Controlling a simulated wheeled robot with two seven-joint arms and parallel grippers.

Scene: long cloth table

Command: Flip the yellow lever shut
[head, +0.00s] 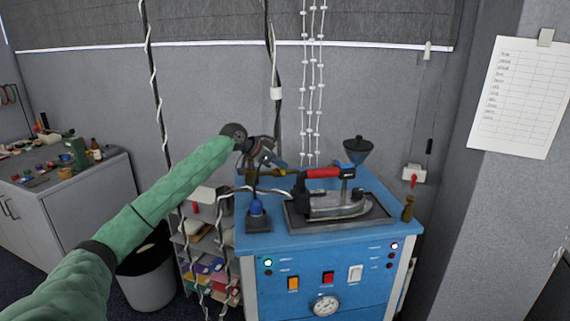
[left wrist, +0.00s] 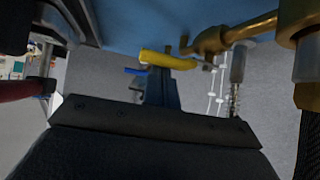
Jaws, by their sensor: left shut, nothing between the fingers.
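The yellow lever (head: 279,172) is small in the head view, at the back left of the blue machine's top, beside brass pipework. In the left wrist view the yellow lever (left wrist: 165,59) lies roughly crosswise near the brass fitting (left wrist: 212,42). My left gripper (head: 267,160) is shut and empty, just above and left of the lever. Its blue fingers (left wrist: 160,90) point at the lever in the left wrist view and overlap its lower edge; I cannot tell whether they touch. My right gripper is not in view.
The blue machine (head: 320,260) carries an iron (head: 337,205) with a red handle, a dark funnel (head: 357,150) and a blue-based stand (head: 257,215) close by. Cables hang behind. A red-handled wall valve (head: 413,175) is at right. A bin (head: 148,280) and a side cabinet stand left.

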